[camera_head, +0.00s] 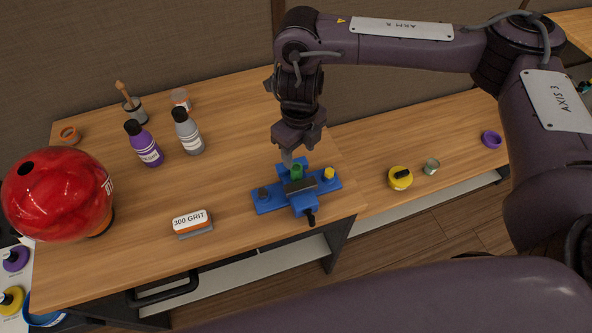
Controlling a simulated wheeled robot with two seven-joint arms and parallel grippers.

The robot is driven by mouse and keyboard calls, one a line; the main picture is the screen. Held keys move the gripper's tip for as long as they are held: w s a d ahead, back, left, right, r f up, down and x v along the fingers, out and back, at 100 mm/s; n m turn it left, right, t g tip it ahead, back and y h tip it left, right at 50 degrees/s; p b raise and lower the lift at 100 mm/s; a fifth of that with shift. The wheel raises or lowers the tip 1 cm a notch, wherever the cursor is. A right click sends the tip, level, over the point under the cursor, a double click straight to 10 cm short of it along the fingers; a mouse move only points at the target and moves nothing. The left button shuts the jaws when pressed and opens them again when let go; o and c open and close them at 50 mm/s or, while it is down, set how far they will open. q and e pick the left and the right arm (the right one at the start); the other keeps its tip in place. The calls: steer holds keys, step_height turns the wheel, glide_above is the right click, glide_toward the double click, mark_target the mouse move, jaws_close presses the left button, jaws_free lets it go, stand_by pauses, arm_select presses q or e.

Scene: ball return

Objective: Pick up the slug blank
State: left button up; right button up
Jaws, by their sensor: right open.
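A blue vise-like fixture (268,203) sits near the right end of the left wooden table. I cannot tell which of these small pieces is the slug blank. My right gripper (288,158) points down just above and behind the fixture, close to the green cylinder. It is open; the gap between its fingers is hard to see. My left gripper is not in view.
A sanding block marked 300 GRIT (192,222), a purple bottle (147,149), a grey bottle (189,137) and a red glossy ball (60,194) stand to the left. A yellow tape-like item (400,178) lies on the right surface.

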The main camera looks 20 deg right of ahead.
mark_target(296, 168)
steer(key=shift+s+a+f+p, duration=0.1)
steer(key=shift+f+p, duration=0.1)
steer(key=shift+f, duration=0.65)
steer(key=shift+w+a+f+p, duration=0.1)
steer(key=shift+f+p, duration=0.05)
steer(key=shift+f, duration=0.65)
steer(key=shift+s+a+f+p, duration=0.1)
steer(key=shift+f+p, duration=0.1)
steer(key=shift+f, duration=0.65)
steer(key=c, duration=1.1)
steer(key=shift+o, duration=0.2)
steer(key=shift+r, duration=0.1)
